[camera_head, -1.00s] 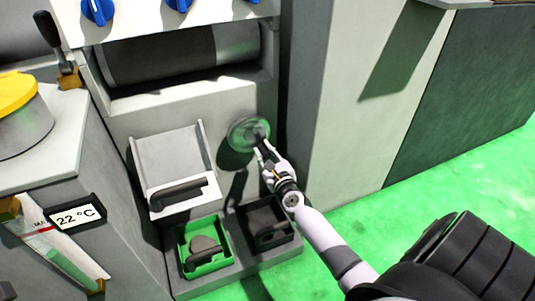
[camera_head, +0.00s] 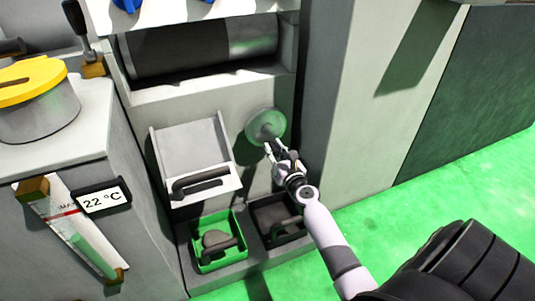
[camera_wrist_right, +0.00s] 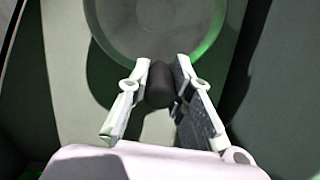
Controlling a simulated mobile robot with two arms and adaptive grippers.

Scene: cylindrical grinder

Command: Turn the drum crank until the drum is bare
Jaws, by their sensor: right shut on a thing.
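The drum (camera_head: 185,50) lies across its recess at the top of the head view. Most of it is dark; a lighter bare metal band (camera_head: 252,38) shows at its right end. The drum crank is a round grey disc (camera_head: 263,122) on the machine front, with a short black knob (camera_wrist_right: 160,88). My right gripper (camera_head: 276,148) is shut on that knob, a finger on each side, in front of the disc's lower edge. The wrist view shows the disc (camera_wrist_right: 160,28) behind the fingers. My left gripper is not in view.
A tilted grey hatch with a dark handle (camera_head: 198,185) is left of the crank. Below are a green-lined tray (camera_head: 205,262) and a dark bin (camera_head: 277,215). A grey wall (camera_head: 350,120) stands close on the right. A yellow-lidded pot (camera_head: 30,85) is at far left.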

